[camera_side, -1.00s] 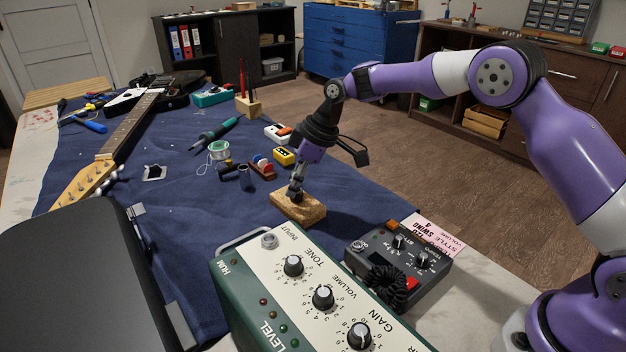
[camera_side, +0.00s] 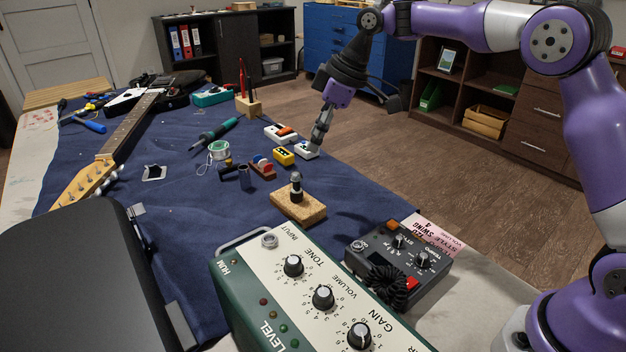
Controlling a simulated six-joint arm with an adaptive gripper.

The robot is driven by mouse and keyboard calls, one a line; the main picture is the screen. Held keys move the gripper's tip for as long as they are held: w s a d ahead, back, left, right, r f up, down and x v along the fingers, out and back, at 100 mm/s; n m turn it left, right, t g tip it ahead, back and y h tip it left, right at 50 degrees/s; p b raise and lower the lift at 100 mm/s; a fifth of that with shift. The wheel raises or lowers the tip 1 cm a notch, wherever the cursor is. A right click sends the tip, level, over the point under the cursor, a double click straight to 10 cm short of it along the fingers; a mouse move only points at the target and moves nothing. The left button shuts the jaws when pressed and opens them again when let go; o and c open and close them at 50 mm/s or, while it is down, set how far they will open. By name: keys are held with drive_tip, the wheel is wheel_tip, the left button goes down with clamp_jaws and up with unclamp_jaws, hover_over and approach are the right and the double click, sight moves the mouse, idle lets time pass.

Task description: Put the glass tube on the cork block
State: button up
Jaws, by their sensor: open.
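The cork block (camera_side: 299,207) lies flat on the blue mat, behind the green amplifier. A small dark, shiny piece that looks like the glass tube (camera_side: 296,188) stands upright on top of the block, with a rounded tip. My gripper (camera_side: 316,145) is open and empty. It is up and behind the block in the picture, clear of the tube, and its fingertips overlap the view of a small white box (camera_side: 306,151).
The green amplifier (camera_side: 300,290) and a black pedal (camera_side: 398,262) stand in front of the block. A dark cylinder (camera_side: 245,178), a rack with coloured pieces (camera_side: 263,167) and a yellow box (camera_side: 284,156) are on the mat left of my gripper.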

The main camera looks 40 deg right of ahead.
drive_tip(key=s+r+m+t+h, duration=0.15)
drive_tip(key=s+r+m, duration=0.4)
drive_tip(key=s, duration=0.75)
drive_tip(key=s+d+f+m+h, duration=0.1)
drive_tip(key=s+d+f, duration=0.1)
drive_tip(key=s, duration=0.3)
drive_tip(key=s+d+f+m, duration=0.1)
drive_tip(key=s+f+m, duration=0.1)
drive_tip(key=s, duration=0.4)
drive_tip(key=shift+s+d+t+h, duration=0.15)
drive_tip(key=shift+d+t+h, duration=0.2)
drive_tip(key=shift+d+t, duration=0.1)
drive_tip(key=shift+f+m, duration=0.1)
drive_tip(key=shift+m, duration=0.15)
